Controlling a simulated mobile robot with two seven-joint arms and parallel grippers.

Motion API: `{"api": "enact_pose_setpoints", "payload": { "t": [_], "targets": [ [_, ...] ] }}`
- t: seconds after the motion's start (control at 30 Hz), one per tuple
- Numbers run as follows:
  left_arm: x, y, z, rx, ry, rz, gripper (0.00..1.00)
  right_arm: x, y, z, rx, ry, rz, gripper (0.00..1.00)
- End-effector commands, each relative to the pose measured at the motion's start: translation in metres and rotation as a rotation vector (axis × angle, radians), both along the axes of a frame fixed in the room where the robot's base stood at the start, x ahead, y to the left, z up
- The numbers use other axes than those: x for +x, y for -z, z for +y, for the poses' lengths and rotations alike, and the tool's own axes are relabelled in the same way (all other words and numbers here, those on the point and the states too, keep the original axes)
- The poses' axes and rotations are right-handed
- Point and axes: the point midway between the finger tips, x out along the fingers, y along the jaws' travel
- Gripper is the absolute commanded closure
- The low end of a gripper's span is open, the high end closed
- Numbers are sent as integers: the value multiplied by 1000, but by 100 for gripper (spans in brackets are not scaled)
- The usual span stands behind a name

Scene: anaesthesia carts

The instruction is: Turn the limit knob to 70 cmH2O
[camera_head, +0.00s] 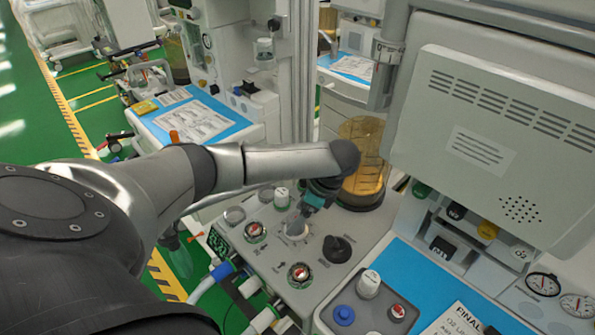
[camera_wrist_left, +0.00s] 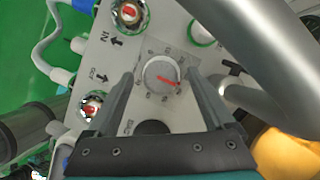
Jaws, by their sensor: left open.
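The limit knob (camera_wrist_left: 160,75) is a round grey-white dial with a red pointer mark, set on a printed scale on the grey panel. In the left wrist view its pointer faces right and slightly down; the scale numbers are too small to read. My left gripper (camera_wrist_left: 157,80) is open, with one finger on each side of the knob. I cannot tell whether the fingers touch it. In the head view my left gripper (camera_head: 306,210) reaches down over the knob (camera_head: 296,230), which is partly hidden behind it. My right gripper is not in view.
Two ports with red centres (camera_head: 256,230) (camera_head: 301,273) and a black knob (camera_head: 338,248) sit around the limit knob. An amber canister (camera_head: 362,150) stands behind. A curved grey tube (camera_wrist_left: 240,50) passes close by the right finger. A large monitor housing (camera_head: 490,140) rises at the right.

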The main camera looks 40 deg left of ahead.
Motion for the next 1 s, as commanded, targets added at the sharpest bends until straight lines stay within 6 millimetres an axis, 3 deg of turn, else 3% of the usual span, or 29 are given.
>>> {"api": "enact_pose_setpoints", "payload": {
  "t": [0.17, 0.47, 1.0],
  "targets": [
    [-2, 15, 6, 1, 1, -2, 14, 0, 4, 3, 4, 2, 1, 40],
    [-2, 16, 6, 0, 3, -1, 14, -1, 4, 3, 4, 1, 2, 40],
    [-2, 16, 6, 0, 3, -1, 74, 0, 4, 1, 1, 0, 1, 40]
  ]
}}
